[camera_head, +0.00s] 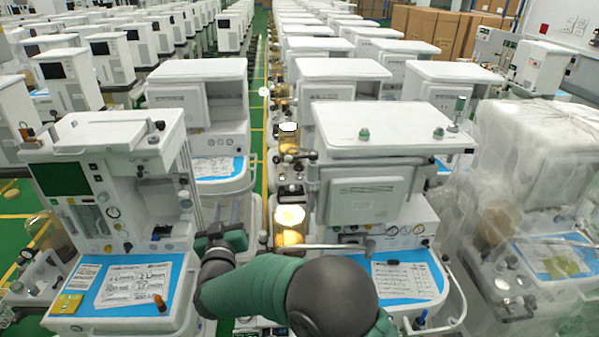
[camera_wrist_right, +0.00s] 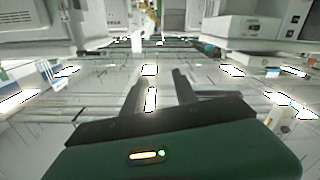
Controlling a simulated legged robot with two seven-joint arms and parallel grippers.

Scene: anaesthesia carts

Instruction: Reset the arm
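My right arm comes in from the bottom of the head view and bends to the left. Its gripper (camera_head: 220,226) is between the left front cart (camera_head: 118,135) and the right front cart (camera_head: 365,130), near the left cart's front right side. The right wrist view shows the gripper's two dark fingers (camera_wrist_right: 160,84) apart, with nothing between them. My left arm and gripper are not in view.
Both front carts have blue-topped work surfaces with printed sheets (camera_head: 135,284) (camera_head: 403,281). A plastic-wrapped cart (camera_head: 530,190) stands at the right. More carts stand in rows behind. Cardboard boxes (camera_head: 440,28) are at the back right. A narrow green floor strip runs between the rows.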

